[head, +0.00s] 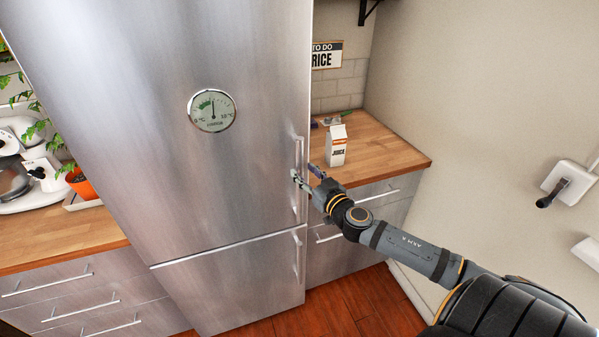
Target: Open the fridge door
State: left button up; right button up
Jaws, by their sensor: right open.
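The steel fridge stands in the middle of the head view, its tall upper door (225,150) shut flush above a shut lower door (235,282). A vertical bar handle (299,150) runs along the right edge of the upper door. My right gripper (303,176) is open at the lower half of this handle, with its fingers close to the bar. I cannot tell whether the fingers touch the bar or stand on both sides of it. My left gripper is not in view.
A wooden counter (385,152) with a juice carton (336,146) stands right of the fridge, above drawers. At left, a counter (55,233) holds a potted plant (81,184) and a mixer. The wood floor (345,302) in front is clear.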

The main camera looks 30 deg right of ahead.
aim_at(301, 170)
jog(key=shift+w+r+p, duration=0.4)
jog(key=shift+w, duration=0.2)
jog(key=shift+w+f+p, duration=0.25)
jog(key=shift+w+p, duration=0.45)
jog(key=shift+w, duration=0.3)
grip_shut()
jog(key=shift+w+a+f, duration=0.1)
jog(key=shift+f, duration=0.05)
